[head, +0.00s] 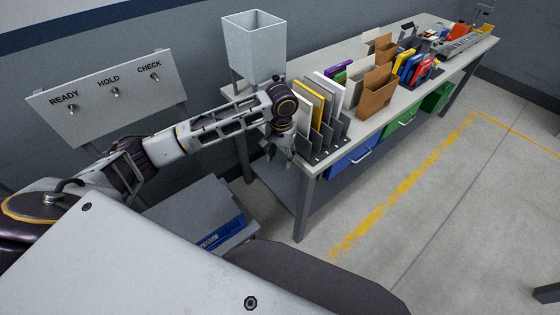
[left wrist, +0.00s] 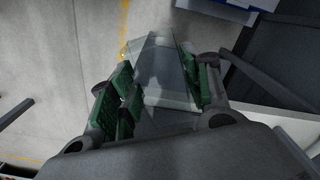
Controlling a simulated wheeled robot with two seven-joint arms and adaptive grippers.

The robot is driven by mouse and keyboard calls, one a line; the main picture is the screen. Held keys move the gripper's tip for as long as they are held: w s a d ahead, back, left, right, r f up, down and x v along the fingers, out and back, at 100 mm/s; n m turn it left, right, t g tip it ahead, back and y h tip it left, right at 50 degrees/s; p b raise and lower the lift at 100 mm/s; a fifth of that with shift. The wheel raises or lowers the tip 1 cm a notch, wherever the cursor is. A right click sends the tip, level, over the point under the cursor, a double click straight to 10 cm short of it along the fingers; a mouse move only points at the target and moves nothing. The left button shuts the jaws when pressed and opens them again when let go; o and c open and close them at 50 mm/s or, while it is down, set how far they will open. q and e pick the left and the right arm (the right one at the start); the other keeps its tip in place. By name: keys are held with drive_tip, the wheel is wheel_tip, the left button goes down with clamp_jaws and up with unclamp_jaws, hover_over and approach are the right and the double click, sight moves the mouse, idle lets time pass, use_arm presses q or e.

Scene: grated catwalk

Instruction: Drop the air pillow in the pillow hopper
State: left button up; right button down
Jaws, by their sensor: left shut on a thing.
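A clear, see-through air pillow (left wrist: 163,72) is held between the green-padded fingers of my left gripper (left wrist: 158,90) in the left wrist view. In the head view my left gripper (head: 281,148) points down at the near left end of the workbench, and I cannot make out the pillow there. A pale grey open-topped bin (head: 254,50), which looks like the pillow hopper, stands on legs at the bench's left end. It is behind and above my left gripper, with its inside partly visible. My right gripper is in neither view.
A slotted rack (head: 323,130) of upright folders stands just right of my left gripper. The workbench (head: 403,100) holds brown file boxes and coloured cases farther back. A READY/HOLD/CHECK hook board (head: 110,97) is at left. The floor right of the bench is mostly clear.

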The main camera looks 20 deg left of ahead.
use_arm(q)
drive_tip(key=w+a+r+n+p, duration=0.15)
drive_tip(key=w+a+r, duration=0.25)
drive_tip(key=r, duration=0.5)
drive_tip(key=w+a+r+p, duration=0.3)
drive_tip(key=w+a+r, duration=0.15)
drive_tip(key=r, duration=0.55)
drive_tip(key=w+a+r+n+p, duration=0.1)
drive_tip(key=w+a+r+p, duration=0.15)
drive_tip(key=a+r, duration=1.05)
drive_tip(key=r, duration=0.4)
drive_tip(key=s+a+m+p, duration=0.1)
drive_tip(key=s+a+m, duration=0.3)
drive_tip(key=a+m, duration=0.2)
drive_tip(key=shift+s+a+r, duration=0.15)
drive_tip(key=shift+s+a, duration=0.15)
drive_tip(key=shift+a, duration=0.15)
drive_tip(key=shift+m, duration=0.55)
